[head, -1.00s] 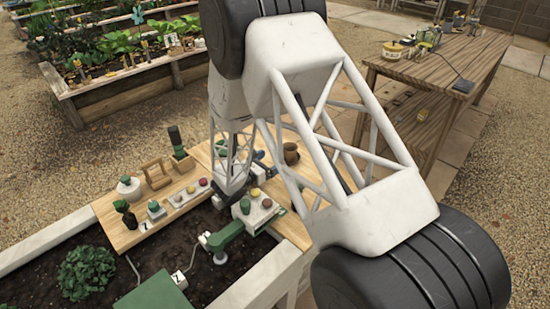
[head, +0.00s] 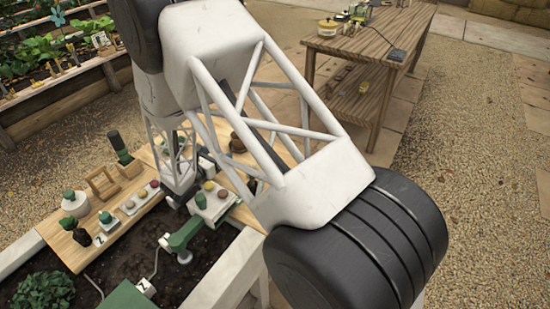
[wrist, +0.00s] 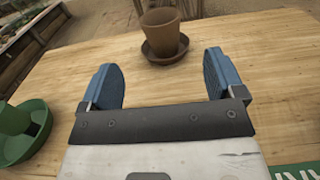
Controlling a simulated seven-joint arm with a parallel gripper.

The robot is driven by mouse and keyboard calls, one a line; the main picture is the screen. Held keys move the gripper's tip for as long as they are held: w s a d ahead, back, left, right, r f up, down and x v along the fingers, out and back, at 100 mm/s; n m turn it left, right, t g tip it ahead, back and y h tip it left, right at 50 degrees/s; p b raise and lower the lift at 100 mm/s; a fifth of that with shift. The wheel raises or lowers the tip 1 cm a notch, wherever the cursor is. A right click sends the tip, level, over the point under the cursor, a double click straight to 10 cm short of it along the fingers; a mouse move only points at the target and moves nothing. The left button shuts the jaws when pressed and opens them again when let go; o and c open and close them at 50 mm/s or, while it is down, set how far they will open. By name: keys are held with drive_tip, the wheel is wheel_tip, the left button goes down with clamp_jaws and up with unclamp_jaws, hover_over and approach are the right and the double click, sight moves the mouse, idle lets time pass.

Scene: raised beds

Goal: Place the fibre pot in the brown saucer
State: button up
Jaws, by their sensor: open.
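In the wrist view a brown pot (wrist: 160,30) stands upright in a shallow brown saucer (wrist: 178,51), on the wooden board beyond my fingertips. It looks like the fibre pot. My gripper (wrist: 161,62) is open and empty, its two blue fingers spread wide, with bare wood between them. The pot and saucer are apart from the fingers, straight ahead. In the head view the brown pot (head: 238,142) shows only in part behind my arm, and my fingers are hidden.
A green pot in a green saucer (wrist: 38,152) stands at the left in the wrist view. The board (wrist: 255,60) right of my fingers is clear.

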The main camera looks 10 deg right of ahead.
drive_tip(key=shift+d+r, duration=0.1)
drive_tip(key=s+d+r+m+g+y, duration=0.1)
drive_tip(key=s+d+r+m+g, duration=1.1)
drive_tip(key=s+d+r, duration=0.55)
drive_tip(key=s+d+r+m+y, duration=0.1)
drive_tip(key=s+r+m+y, duration=0.3)
drive_tip(key=s, duration=0.4)
drive_tip(key=s+d+r+m+t+y, duration=0.1)
drive_tip(key=s+r+m+y, duration=0.3)
drive_tip(key=s+m, duration=0.2)
drive_tip(key=s+d+r+m+t+y, duration=0.1)
drive_tip(key=s+r+m+y, duration=0.3)
drive_tip(key=s, duration=0.7)
drive_tip(key=shift+d+m, duration=0.35)
drive_tip(key=shift+m, duration=0.15)
